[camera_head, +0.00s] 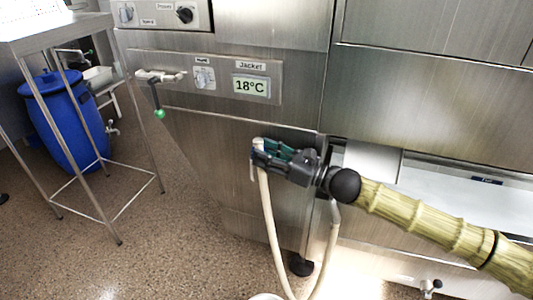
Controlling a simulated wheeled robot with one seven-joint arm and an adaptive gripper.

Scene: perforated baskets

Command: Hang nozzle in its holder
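The nozzle (258,144) is a small pale piece at the upper end of a cream hose (268,215). My gripper (262,155), dark with teal fingers, appears closed around it in front of the steel cabinet. The fingers hide most of the nozzle. The hose hangs down from my gripper, loops near the floor and rises again behind my arm. A metal bracket (160,76) sticks out of the cabinet panel, up and left of my gripper, with a green-knobbed lever (159,112) hanging under it. I cannot tell whether this bracket is the holder.
The steel cabinet front (230,150) carries a dial and a "Jacket 18°C" display (250,86). A steel table (50,35) with thin legs and a blue barrel (65,120) stand at left. The floor between table and cabinet is open.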

